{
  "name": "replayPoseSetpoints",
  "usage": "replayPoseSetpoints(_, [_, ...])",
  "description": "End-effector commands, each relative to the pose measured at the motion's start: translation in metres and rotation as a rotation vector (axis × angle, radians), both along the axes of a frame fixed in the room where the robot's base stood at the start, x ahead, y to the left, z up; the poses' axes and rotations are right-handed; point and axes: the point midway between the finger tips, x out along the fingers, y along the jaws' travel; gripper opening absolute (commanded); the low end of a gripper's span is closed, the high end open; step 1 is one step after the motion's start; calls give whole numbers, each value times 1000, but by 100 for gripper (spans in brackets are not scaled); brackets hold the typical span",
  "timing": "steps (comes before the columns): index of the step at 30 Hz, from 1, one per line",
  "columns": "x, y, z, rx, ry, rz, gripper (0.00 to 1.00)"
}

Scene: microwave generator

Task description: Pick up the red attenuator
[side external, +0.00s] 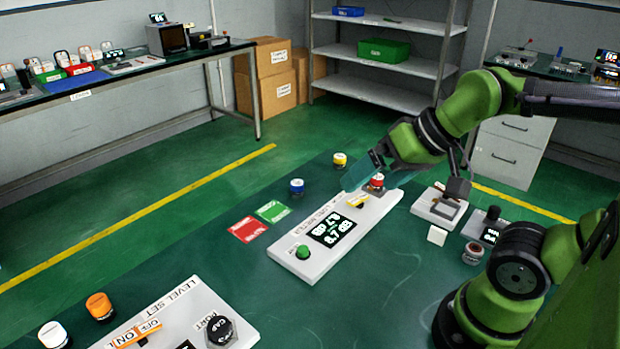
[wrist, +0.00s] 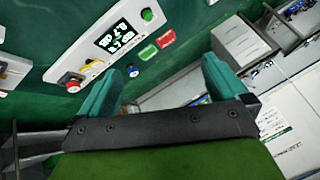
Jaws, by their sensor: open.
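The red attenuator (side external: 377,181) is a small red-topped cap with a white lower band. It stands at the far right end of the white level meter panel (side external: 318,262). My gripper (side external: 372,170) is close by it in the side view, with its teal fingers partly see-through there. In the wrist view my gripper (wrist: 160,70) is open, with nothing between its two teal fingers. The red attenuator (wrist: 73,85) shows there just left of the left finger, outside the gap. I cannot tell the exact height of the fingers over it.
The panel carries a yellow switch (side external: 357,201), a display and a green knob (side external: 302,252). Blue (side external: 297,186) and yellow (side external: 340,159) caps stand behind it. Green and red cards lie left. A white box (side external: 440,206) stands right. The table between the panels is clear.

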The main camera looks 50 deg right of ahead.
Motion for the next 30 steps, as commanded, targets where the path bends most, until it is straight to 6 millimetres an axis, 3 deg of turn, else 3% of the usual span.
replayPoseSetpoints(2, [0, 0, 0, 0, 0, 0, 100])
replayPoseSetpoints(8, [0, 0, 0, 0, 0, 0, 72])
replayPoseSetpoints(15, [0, 0, 0, 1, 0, -1, 72])
replayPoseSetpoints(20, [9, -14, -12, 4, 61, -56, 72])
replayPoseSetpoints(23, [29, -38, -15, 3, 124, -127, 72])
replayPoseSetpoints(26, [56, -73, -17, -6, 203, -205, 72])
replayPoseSetpoints(30, [89, -135, -24, -27, 315, -309, 72])
